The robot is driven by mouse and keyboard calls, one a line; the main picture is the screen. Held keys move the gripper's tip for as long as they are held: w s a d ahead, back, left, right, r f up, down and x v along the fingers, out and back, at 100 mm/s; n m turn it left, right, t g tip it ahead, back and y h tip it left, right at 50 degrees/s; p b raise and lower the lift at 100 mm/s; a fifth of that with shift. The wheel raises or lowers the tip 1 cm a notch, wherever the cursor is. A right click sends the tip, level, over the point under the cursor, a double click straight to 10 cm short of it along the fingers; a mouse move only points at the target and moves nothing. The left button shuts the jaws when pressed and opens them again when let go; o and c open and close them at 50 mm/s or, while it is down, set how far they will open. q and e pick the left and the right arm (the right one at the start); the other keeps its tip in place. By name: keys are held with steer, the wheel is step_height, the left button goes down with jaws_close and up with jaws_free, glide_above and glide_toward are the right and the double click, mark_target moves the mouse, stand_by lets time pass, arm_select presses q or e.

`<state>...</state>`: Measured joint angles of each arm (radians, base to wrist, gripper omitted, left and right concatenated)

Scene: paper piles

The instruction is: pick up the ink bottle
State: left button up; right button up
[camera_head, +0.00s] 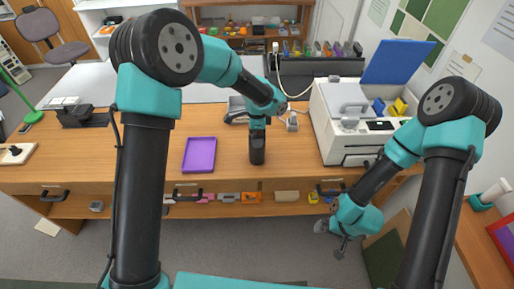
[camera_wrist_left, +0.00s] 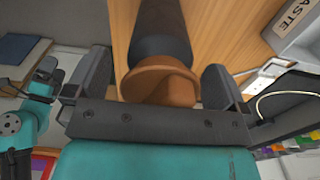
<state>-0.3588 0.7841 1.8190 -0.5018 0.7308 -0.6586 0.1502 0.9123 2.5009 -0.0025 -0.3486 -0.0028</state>
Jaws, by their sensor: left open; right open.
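The ink bottle (camera_wrist_left: 160,38), dark with a brown-orange cap, stands between the spread fingers of my left gripper (camera_wrist_left: 157,75) in the left wrist view. Its cap is near the palm, and a gap shows on at least the right side. In the head view the dark bottle (camera_head: 257,152) is at the desk's front part, just below my left gripper (camera_head: 257,130), whose fingers are hard to make out there. My right gripper (camera_head: 341,246) is open and empty, low in front of the desk at the right.
A purple tray (camera_head: 199,155) lies on the wooden desk left of the bottle. A white printer-like machine (camera_head: 345,135) with a raised blue lid stands to the right. A grey box marked "WASTE" (camera_wrist_left: 297,22) shows in the left wrist view. The desk between tray and bottle is clear.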

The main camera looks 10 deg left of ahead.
arm_select(q)
steer(key=c, duration=1.4)
steer(key=shift+r, duration=0.1)
steer(key=shift+r, duration=1.6)
steer(key=shift+s+r, duration=0.15)
steer(key=shift+s, duration=0.05)
steer(key=s+d+r, duration=0.1)
steer(key=s, duration=1.4)
steer(key=shift+s+d+r, duration=0.2)
steer(key=shift+s+d, duration=0.05)
steer(key=shift+d, duration=0.1)
